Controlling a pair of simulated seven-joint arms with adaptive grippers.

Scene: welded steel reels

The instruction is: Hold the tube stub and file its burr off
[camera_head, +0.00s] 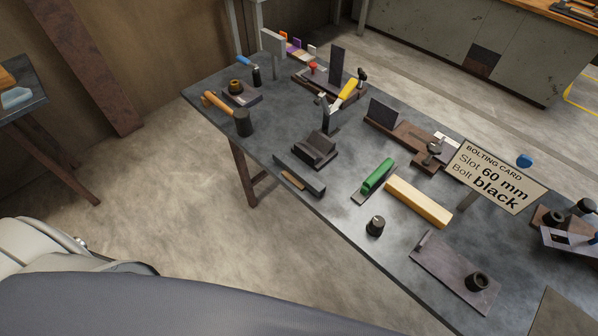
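Neither of my grippers shows in the camera_head view. A short dark cylinder (375,226), which looks like a tube stub, stands upright near the table's front edge. A similar dark ring-shaped piece (478,281) sits on a flat plate at the lower right, so I cannot tell for sure which is the task's stub. A tool with a green handle (376,176) over a flat grey base lies left of a pale wooden block; it may be the file. A dark bar with a wooden strip (299,177) lies at the front edge. No burr can be made out.
The grey table (340,195) is crowded. A dark V-shaped block (314,150), a mallet (240,119), a wooden block (418,201) and a dark plate (454,272) stand on it. A bolting card (497,176) reading "Slot 60 mm, Bolt black" rises at the right.

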